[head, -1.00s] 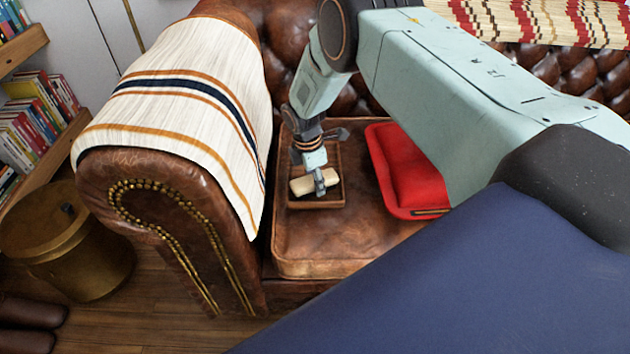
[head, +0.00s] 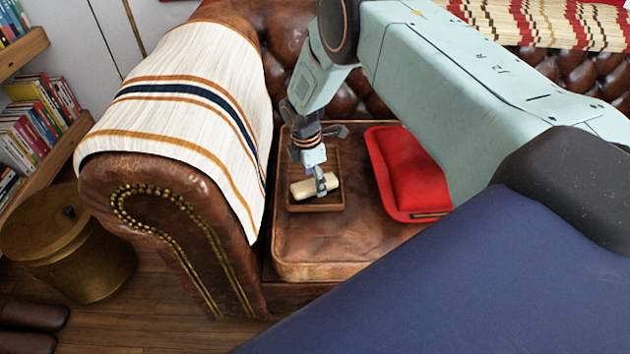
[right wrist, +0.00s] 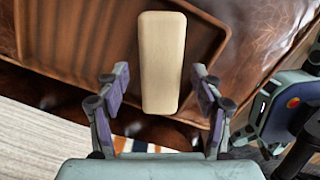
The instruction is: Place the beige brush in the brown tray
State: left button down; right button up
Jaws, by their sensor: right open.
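The beige brush (head: 315,187) is a pale block within the outline of the brown tray (head: 317,207) in the head view. It also shows in the right wrist view (right wrist: 162,62), where its near end overlaps the rim of the tray (right wrist: 60,70). I cannot tell whether it lies flat on the tray floor. My right gripper (head: 320,180) points down over the tray. Its fingers (right wrist: 160,80) are open, one on each side of the brush, with a gap on both sides. My left gripper is not in view.
The tray sits on a brown leather seat cushion (head: 320,252). The sofa arm with a striped throw (head: 190,120) rises on the left. The front of the seat is clear.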

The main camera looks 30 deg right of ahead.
aim_at(310, 185)
notch_tip(310, 185, up, 10)
jog(key=a+p, duration=0.1)
jog(key=p, duration=0.3)
jog(key=s+a+f+m, duration=0.1)
jog(key=s+f, duration=0.1)
jog(key=s, duration=0.1)
jog(key=s+a+f+m, duration=0.1)
jog(key=s+a+f, duration=0.1)
jog(key=s+f, duration=0.1)
jog(key=s+a+f+m+y, duration=0.1)
jog(key=s+a+f+m, duration=0.1)
jog(key=s+f, duration=0.1)
jog(key=shift+s+a+f, duration=0.1)
jog(key=shift+s+a, duration=0.15)
jog(key=shift+s, duration=0.15)
jog(key=s+a+m, duration=0.2)
jog(key=s+m, duration=0.4)
jog(key=s, duration=0.7)
jog(key=s+a+m, duration=0.2)
jog(key=s+m, duration=0.4)
jog(key=s, duration=0.8)
jog(key=shift+a+f+m, duration=0.15)
jog(key=shift+a+m, duration=0.05)
jog(key=shift+m, duration=0.1)
